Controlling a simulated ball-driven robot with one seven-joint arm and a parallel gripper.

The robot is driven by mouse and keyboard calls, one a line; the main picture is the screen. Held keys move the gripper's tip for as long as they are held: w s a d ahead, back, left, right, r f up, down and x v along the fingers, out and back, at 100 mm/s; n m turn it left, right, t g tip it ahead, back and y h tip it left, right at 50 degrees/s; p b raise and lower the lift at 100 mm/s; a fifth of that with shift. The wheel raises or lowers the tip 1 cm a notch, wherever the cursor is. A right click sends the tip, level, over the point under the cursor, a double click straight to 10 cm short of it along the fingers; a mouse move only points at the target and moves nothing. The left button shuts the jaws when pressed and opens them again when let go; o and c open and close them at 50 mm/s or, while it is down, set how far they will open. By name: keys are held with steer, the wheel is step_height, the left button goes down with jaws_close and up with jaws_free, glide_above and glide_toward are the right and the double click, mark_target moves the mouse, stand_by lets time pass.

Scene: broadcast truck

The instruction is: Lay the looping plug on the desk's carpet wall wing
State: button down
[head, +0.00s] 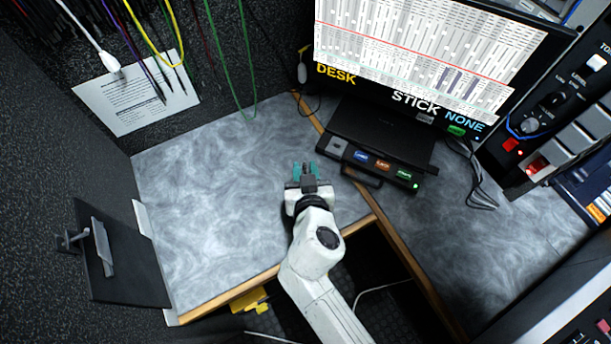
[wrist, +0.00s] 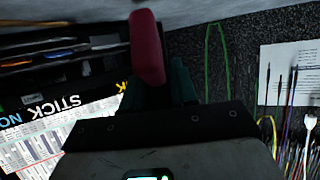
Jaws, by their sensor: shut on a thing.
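My gripper (head: 306,170) has teal fingers and is over the inner right part of the desk's carpet wall wing (head: 200,225), a grey marbled top beside the dark carpet wall. In the wrist view my gripper (wrist: 157,85) is shut on a dark red, rounded, elongated piece, the looping plug (wrist: 147,45). The plug sticks out past the fingertips and its gripped end is hidden. In the head view I cannot make the plug out. The height above the wing is hard to tell.
A black device with lit buttons (head: 372,160) stands just right of my gripper, below a monitor (head: 420,50). Cables (head: 240,90) hang over the wing's back edge. A dark panel with a bracket (head: 120,265) is at the left. The wing's middle is clear.

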steer(key=shift+f, duration=1.25)
steer(key=shift+s+f+b, duration=0.1)
steer(key=shift+f+b, duration=0.1)
steer(key=shift+b, duration=0.1)
steer(key=c, duration=0.9)
jaws_free()
steer(key=shift+r, duration=0.1)
steer(key=shift+r+p, duration=0.25)
steer(key=shift+p, duration=0.15)
steer(key=b+v, duration=0.1)
steer(key=v, duration=1.1)
